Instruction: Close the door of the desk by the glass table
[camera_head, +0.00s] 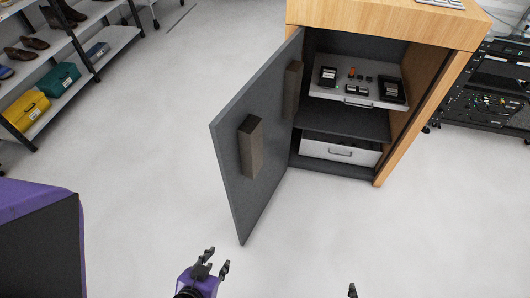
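The desk (385,30) has a light wood top and side. Its dark grey door (235,190) stands open, swung out towards me from the left side of the opening. A dark brown block handle (254,147) stands on the door's visible face, and a second similar block (291,90) is near the hinge side. My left gripper (217,262) is open and empty, in front of the door's lower free corner and apart from it. My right gripper shows only as a fingertip (352,290) at the bottom edge. No glass table is visible.
Inside the desk, a white tray (325,91) holds small dark items, with a white drawer (340,151) below. A shoe shelf (60,70) is at the left, a dark equipment rack (480,95) at the right, and a purple-and-black object (40,235) at lower left. The pale floor between is clear.

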